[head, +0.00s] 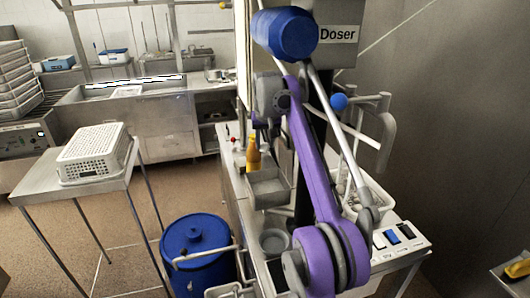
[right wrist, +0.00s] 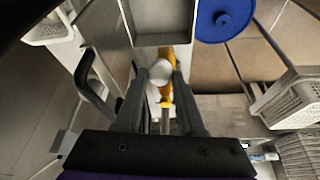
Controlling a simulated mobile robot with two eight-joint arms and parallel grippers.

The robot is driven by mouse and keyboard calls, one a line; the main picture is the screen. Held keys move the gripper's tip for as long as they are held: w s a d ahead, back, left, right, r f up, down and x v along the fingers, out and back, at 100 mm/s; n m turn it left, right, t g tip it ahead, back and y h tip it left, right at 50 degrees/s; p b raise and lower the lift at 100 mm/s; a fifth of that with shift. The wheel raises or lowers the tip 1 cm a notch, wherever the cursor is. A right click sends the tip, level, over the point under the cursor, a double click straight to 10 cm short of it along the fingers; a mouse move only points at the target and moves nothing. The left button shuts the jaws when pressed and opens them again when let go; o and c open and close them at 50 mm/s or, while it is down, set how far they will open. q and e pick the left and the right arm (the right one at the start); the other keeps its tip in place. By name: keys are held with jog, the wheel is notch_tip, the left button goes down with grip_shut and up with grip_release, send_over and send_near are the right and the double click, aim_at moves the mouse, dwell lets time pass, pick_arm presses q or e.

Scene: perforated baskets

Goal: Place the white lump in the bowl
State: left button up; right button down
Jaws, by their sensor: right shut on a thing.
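In the right wrist view the white lump (right wrist: 160,71) is between the fingertips of my right gripper (right wrist: 161,78), which is shut on it. In the head view my purple right arm reaches up across the middle and hides most of that gripper; I cannot make out the lump there. A small round grey bowl (head: 274,242) stands on the metal cart, in front of a square metal tray (head: 268,189). The held lump is apart from the bowl, on the far side of the tray. My left gripper is not in view.
An orange-yellow bottle (head: 253,152) stands behind the tray; it also shows beyond the lump in the right wrist view (right wrist: 166,94). A blue lidded barrel (head: 197,250) stands left of the cart. A white perforated basket (head: 95,152) sits on a side table.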

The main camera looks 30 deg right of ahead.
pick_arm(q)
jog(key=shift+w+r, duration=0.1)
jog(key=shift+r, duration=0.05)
pick_arm(e)
jog(key=shift+r, duration=0.3)
jog(key=shift+s, duration=0.1)
jog(key=s+a+f+n+b, duration=0.1)
jog(key=s+a+f+b, duration=0.15)
jog(key=s+f, duration=0.35)
jog(key=n+b, duration=0.1)
jog(key=b, duration=0.3)
send_over(272, 243)
jog(key=s, duration=0.2)
notch_tip(272, 243, down, 8)
jog(key=shift+y, duration=0.4)
jog(key=f+b, duration=0.7)
jog(key=f, duration=0.4)
jog(key=shift+a+f+b, duration=0.1)
jog(key=shift+a+b, duration=0.1)
jog(key=shift+b, duration=0.2)
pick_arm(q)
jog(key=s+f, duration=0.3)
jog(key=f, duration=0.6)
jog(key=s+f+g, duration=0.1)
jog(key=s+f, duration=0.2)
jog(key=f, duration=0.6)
pick_arm(e)
jog(key=shift+c, duration=2.2)
grip_release()
